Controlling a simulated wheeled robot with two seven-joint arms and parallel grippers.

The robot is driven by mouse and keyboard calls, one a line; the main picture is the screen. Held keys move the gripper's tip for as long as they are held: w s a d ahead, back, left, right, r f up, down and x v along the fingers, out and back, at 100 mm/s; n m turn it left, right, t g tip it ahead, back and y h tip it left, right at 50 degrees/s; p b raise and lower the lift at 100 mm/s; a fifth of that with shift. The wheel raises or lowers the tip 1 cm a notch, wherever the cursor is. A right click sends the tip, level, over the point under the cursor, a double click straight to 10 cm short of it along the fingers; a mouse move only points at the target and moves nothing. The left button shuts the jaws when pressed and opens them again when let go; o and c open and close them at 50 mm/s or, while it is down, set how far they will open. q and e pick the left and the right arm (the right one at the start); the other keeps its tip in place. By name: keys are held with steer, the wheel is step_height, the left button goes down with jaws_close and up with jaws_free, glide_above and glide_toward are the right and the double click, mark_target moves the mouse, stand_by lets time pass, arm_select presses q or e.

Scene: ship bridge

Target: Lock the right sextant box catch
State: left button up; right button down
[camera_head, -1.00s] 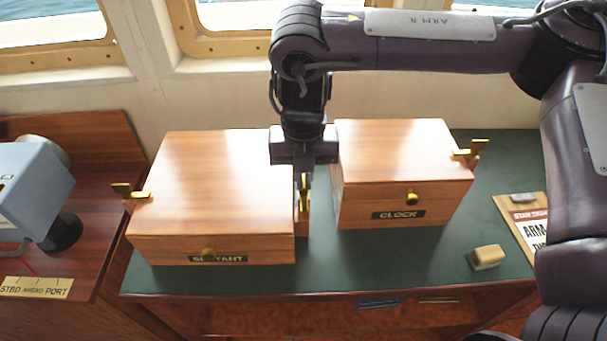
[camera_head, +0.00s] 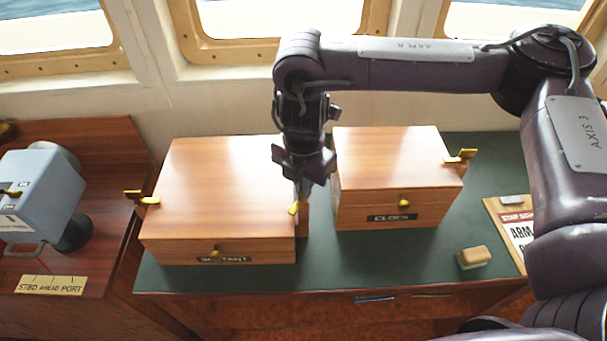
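The sextant box (camera_head: 222,185) is a closed wooden box on the green bench top, with a brass knob and a partly covered name plate in front. Its right catch (camera_head: 294,208) is a small yellow piece at the right side, showing just below my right gripper (camera_head: 303,187). The gripper points down in the gap between the two boxes, tilted, at or very near the catch. Its fingers are small and partly hidden, so contact and opening are unclear. The left catch (camera_head: 142,198) sticks out from the box's left side. My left gripper is not in view.
The closed clock box (camera_head: 385,205) stands close on the right, with its own yellow catch (camera_head: 460,157). A wood-and-cream block (camera_head: 473,258) and a sign board (camera_head: 515,230) lie on the right of the bench. A blue-grey instrument (camera_head: 38,190) stands at left.

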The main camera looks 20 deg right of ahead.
steer(key=m+p, duration=0.1)
steer(key=m, duration=0.1)
steer(key=m+p, duration=0.4)
steer(key=shift+r, duration=0.3)
steer(key=shift+f+m+p, duration=0.15)
steer(key=shift+m+p, duration=1.85)
steer(key=shift+m, duration=0.5)
steer(key=c, duration=1.6)
jaws_free()
steer(key=shift+f, duration=0.1)
steer(key=shift+r, duration=3.9)
